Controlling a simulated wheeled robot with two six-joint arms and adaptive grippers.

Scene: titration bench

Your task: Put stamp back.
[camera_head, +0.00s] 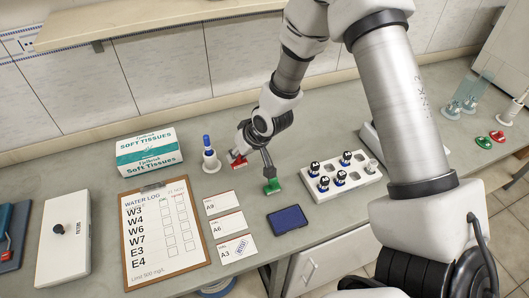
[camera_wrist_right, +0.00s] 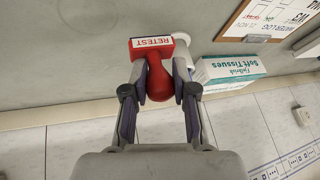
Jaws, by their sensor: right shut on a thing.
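A red stamp (camera_wrist_right: 158,82) with a white RETEST label is between the two fingertips of my right gripper (camera_wrist_right: 159,78) in the wrist view, which are shut on its handle. In the head view its red base (camera_head: 237,161) shows at the lower left of my right gripper (camera_head: 253,160), low over the bench. A green stamp (camera_head: 272,187) stands on the bench just right of it, under a dark gripper part; I cannot tell whether they touch. A dark blue ink pad (camera_head: 288,219) lies in front. My left gripper is not in view.
A white bottle with a blue cap (camera_head: 210,158) and a tissue box (camera_head: 148,151) stand left of the gripper. A white rack (camera_head: 327,193) with dark-capped vials is to the right. Cards (camera_head: 226,223) and a clipboard (camera_head: 164,262) lie in front; card A3 (camera_head: 238,250) bears a blue mark.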

